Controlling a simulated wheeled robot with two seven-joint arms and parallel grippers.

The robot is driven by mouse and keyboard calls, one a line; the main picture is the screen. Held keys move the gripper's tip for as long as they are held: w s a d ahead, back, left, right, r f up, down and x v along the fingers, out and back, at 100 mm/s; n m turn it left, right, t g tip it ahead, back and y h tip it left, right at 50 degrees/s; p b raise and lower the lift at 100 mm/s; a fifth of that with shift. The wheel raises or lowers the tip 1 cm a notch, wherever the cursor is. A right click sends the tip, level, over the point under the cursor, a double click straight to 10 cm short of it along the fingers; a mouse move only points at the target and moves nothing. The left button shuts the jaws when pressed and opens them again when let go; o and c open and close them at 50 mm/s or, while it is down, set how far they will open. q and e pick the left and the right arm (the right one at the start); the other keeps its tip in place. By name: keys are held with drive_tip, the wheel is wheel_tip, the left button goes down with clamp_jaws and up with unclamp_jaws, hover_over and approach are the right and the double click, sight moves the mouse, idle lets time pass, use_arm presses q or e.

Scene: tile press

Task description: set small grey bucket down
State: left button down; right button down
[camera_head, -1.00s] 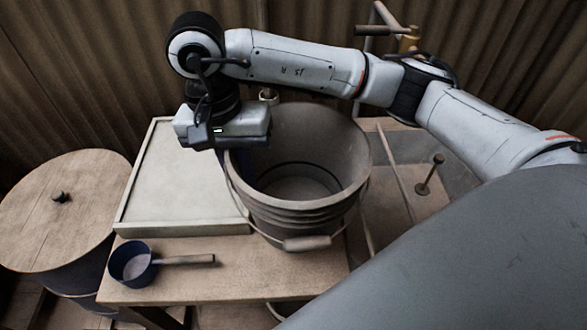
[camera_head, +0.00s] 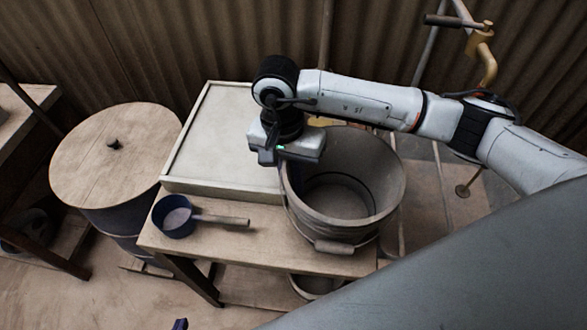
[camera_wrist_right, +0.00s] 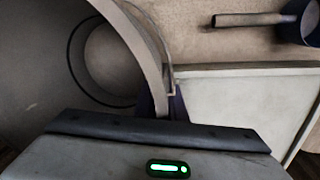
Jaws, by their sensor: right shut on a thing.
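The grey bucket (camera_head: 378,205) is upright at the right end of the wooden table (camera_head: 290,256), its handle hanging at the front. My right gripper (camera_head: 284,165) is shut on the left part of its rim. In the right wrist view, the dark fingers of the right gripper (camera_wrist_right: 162,104) straddle the rim of the bucket (camera_wrist_right: 140,45). The bucket's base is hidden, so I cannot tell whether it touches the tabletop. A small dark tip of my left gripper (camera_head: 180,324) shows at the bottom edge; its jaws cannot be made out.
A framed pale board (camera_head: 225,135) lies on the table's left part. A blue scoop (camera_head: 174,217) with a wooden handle lies in front of it. A lidded barrel (camera_head: 110,160) stands left. A brass tap (camera_head: 484,58) is at the back right. A round vessel (camera_head: 315,286) sits under the table.

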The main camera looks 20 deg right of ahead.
idle(0.3)
drive_tip(key=c, duration=1.8)
unclamp_jaws()
drive_tip(key=r, duration=0.4)
drive_tip(key=r+b, duration=0.1)
drive_tip(key=r, duration=0.3)
drive_tip(key=w+a+r, duration=0.1)
drive_tip(key=r, duration=0.3)
drive_tip(key=shift+b, duration=0.3)
